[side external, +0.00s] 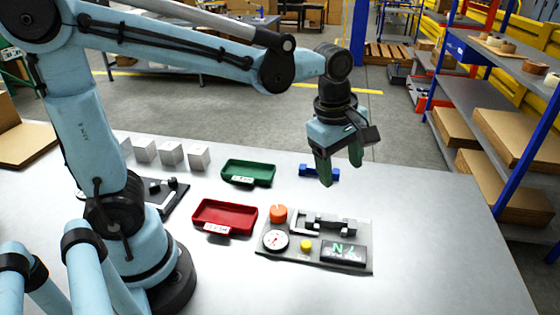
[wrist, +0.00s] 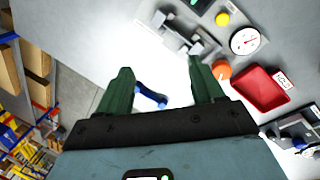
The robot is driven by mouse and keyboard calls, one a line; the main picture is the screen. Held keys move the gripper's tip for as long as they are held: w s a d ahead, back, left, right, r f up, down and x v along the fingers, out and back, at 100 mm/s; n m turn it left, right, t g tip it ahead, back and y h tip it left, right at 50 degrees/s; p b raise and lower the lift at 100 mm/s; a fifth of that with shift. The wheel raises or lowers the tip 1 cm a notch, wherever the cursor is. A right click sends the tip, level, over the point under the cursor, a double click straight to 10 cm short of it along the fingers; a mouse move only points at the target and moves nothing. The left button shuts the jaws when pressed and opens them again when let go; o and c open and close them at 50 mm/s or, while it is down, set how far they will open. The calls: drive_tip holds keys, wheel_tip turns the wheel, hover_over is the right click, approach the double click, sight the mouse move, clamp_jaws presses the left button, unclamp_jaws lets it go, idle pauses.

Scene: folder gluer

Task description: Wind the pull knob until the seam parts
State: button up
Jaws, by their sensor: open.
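A grey test fixture (side external: 364,264) lies on the table, with an orange round knob (side external: 278,213) at its far left corner. I take this for the pull knob; it also shows in the wrist view (wrist: 221,70). Beside it are a white dial gauge (side external: 275,240), a yellow button (side external: 306,246), a grey clamp mechanism (side external: 327,223) and a dark display (side external: 343,253) with green marks. I cannot make out a seam in the clamp. My gripper (side external: 340,170) is open and empty, above the table and beyond the fixture, apart from the knob. Its green fingers show in the wrist view (wrist: 160,68).
A red tray (side external: 224,217) lies left of the knob, and a green tray (side external: 248,173) lies behind it. A small blue part (side external: 319,172) lies near the far edge. Several white boxes (side external: 171,154) stand at the far left. The table's right side is clear.

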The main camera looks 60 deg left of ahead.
drive_tip(key=w+d+f+n+g, duration=0.2)
drive_tip(key=w+d+f+n, duration=0.1)
drive_tip(key=n, duration=0.6)
drive_tip(key=shift+w+d, duration=0.25)
drive_tip(key=shift+d, duration=0.4)
wheel_tip(320, 180, up, 2)
drive_tip(key=m, duration=2.5)
hover_over(279, 209)
drive_tip(key=shift+f, duration=5.8)
